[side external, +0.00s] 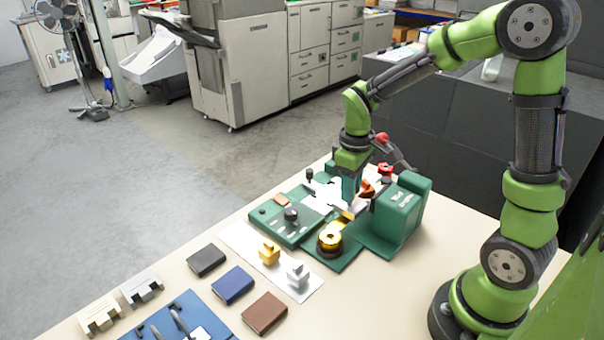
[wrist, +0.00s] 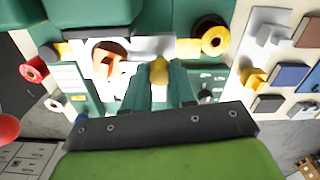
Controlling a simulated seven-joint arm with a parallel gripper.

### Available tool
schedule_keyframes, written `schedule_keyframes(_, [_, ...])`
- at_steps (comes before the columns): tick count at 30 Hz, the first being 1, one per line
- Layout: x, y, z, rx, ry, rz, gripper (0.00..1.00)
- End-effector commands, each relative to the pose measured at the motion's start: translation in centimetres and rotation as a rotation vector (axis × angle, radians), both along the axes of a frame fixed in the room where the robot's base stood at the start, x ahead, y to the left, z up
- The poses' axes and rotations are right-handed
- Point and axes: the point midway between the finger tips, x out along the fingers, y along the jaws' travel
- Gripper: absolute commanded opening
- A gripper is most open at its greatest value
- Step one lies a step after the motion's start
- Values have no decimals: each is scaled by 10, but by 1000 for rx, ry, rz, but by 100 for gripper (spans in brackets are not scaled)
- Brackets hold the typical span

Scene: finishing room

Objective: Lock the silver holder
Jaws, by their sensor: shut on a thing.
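A silver bar (wrist: 150,47), which looks like the silver holder, sits in the green press (side external: 402,212). In the side view its silver surface (side external: 354,204) is partly hidden by my gripper. My gripper (wrist: 160,72) points down at the press, its fingers closed on a small yellow knob (wrist: 160,66) beside the silver bar. An orange curved part (wrist: 108,58) lies left of the knob in the wrist view. I cannot tell whether the holder is locked.
Gold (side external: 269,253) and silver (side external: 298,274) blocks stand on a white sheet. Black, blue and brown pads (side external: 265,313) lie nearer. The table's front left has a blue tray (side external: 165,326).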

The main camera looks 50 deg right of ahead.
Motion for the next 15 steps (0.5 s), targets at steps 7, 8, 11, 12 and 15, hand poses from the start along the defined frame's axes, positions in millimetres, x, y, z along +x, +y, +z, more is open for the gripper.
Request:
schedule_keyframes(7, [0,0,1,0,-1,1,0])
schedule_keyframes(8, [0,0,1,0,-1,1,0])
schedule_keyframes(11, [0,0,1,0,-1,1,33])
schedule_keyframes(12, [0,0,1,0,-1,1,39])
schedule_keyframes(15, [0,0,1,0,-1,1,51])
